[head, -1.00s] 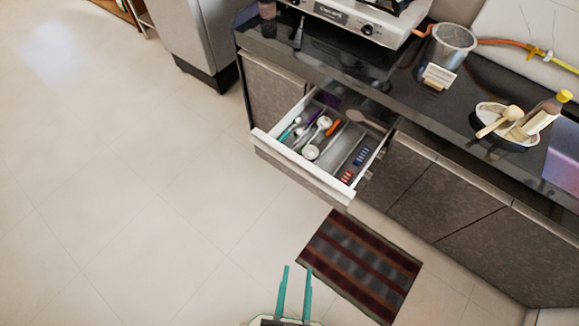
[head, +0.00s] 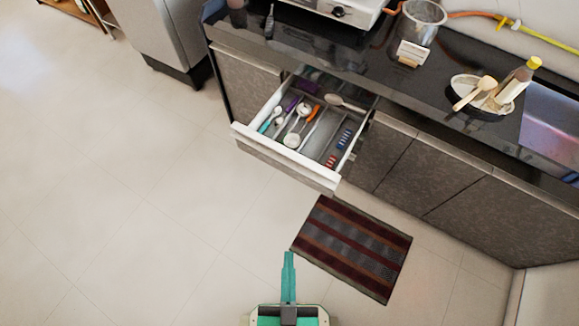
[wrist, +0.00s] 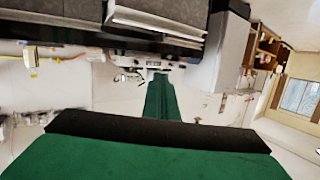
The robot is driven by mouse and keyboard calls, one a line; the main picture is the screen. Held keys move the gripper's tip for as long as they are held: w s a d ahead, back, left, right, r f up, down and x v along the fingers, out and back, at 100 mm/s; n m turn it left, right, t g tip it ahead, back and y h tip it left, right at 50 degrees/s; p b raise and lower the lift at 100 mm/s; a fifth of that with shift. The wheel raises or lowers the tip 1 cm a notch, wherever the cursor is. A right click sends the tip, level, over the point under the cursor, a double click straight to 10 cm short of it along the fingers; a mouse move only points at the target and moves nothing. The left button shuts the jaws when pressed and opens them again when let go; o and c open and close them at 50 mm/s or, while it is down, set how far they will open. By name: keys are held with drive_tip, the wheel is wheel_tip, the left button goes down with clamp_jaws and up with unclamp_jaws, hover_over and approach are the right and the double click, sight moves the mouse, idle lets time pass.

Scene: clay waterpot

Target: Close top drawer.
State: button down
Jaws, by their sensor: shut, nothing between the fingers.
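The top drawer (head: 285,168) is pulled open from the cabinet below the counter. It has a pale front edge and holds several utensils, including spoons and colored-handled items, in compartments. My gripper (head: 289,256) is at the bottom middle of the head view, its green fingers together and empty. It is apart from the drawer, nearer to me than the drawer front. The wrist view shows my gripper fingers (wrist: 160,80) together, with the drawer (wrist: 155,22) at the top; that view appears upside down.
A striped mat (head: 352,248) lies on the floor right of my gripper. The dark counter (head: 385,85) carries a stove (head: 335,10), a metal pot (head: 418,28) and a bottle (head: 515,82). A fridge (head: 175,40) stands at the left. Floor left of the drawer is clear.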

drive_tip(key=w+a+f+m+h, duration=0.45)
drive_tip(key=w+f+m, duration=0.35)
drive_tip(key=w+m, duration=0.35)
drive_tip(key=w+a+f+m+h, duration=0.3)
drive_tip(key=w+f+m+h, duration=0.2)
drive_tip(key=w+f+m, duration=0.45)
drive_tip(key=w+d+r+m, duration=0.1)
drive_tip(key=w+d, duration=0.2)
drive_tip(key=w, duration=0.3)
drive_tip(key=w+d+r+m, duration=0.1)
drive_tip(key=w+d, duration=0.2)
drive_tip(key=w, duration=0.3)
drive_tip(key=shift+w+d+m, duration=0.25)
drive_tip(key=shift+d+m, duration=0.05)
drive_tip(key=shift+y, duration=0.25)
